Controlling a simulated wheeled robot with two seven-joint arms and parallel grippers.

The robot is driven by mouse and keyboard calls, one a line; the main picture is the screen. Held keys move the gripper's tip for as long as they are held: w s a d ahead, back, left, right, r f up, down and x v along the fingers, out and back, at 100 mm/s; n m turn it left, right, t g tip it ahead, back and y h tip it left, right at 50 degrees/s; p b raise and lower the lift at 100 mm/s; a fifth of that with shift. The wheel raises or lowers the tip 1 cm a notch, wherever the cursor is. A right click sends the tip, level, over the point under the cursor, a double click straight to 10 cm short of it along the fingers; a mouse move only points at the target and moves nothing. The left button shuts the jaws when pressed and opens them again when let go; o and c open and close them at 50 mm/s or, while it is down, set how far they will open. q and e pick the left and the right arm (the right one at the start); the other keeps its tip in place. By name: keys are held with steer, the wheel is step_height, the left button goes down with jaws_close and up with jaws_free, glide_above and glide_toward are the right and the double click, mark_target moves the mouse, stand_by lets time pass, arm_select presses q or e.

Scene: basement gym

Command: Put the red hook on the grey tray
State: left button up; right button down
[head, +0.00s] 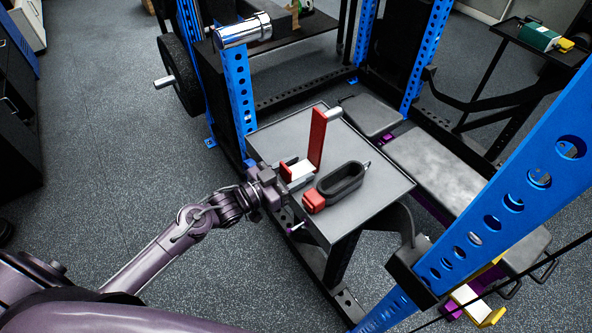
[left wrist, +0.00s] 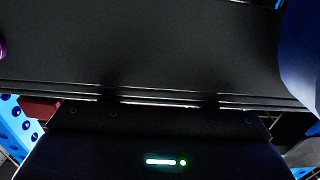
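The red hook (head: 317,140) shows in the head view with its tall red plate upright, a pale pad (head: 299,170) at its foot and a grey peg at its top. It appears over the left part of the grey tray (head: 375,193); whether its foot touches the tray I cannot tell. My left gripper (head: 283,180) is at the tray's left edge, right at the hook's foot. Its fingers are small and partly hidden, so its grip is unclear. The left wrist view is mostly a dark surface and does not show the fingertips. My right gripper is out of view.
A black oval loop with a red block (head: 314,201) lies on the tray beside the hook. Blue rack uprights (head: 239,90) and a grey bench (head: 440,170) surround the tray. A yellow hook (head: 480,310) is at lower right. The floor at left is open.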

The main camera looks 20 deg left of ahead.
arm_select(q)
steer(key=shift+o, duration=0.5)
steer(key=shift+s+d+f, duration=0.15)
steer(key=shift+s+f, duration=0.1)
steer(key=shift+f, duration=0.3)
steer(key=shift+r, duration=0.2)
steer(key=shift+d+r+p, duration=0.1)
steer(key=shift+r+p, duration=0.4)
steer(key=shift+r, duration=0.15)
steer(key=b+v, duration=0.1)
steer(key=v, duration=1.1)
steer(key=shift+w+r, duration=0.1)
steer(key=shift+w, duration=0.1)
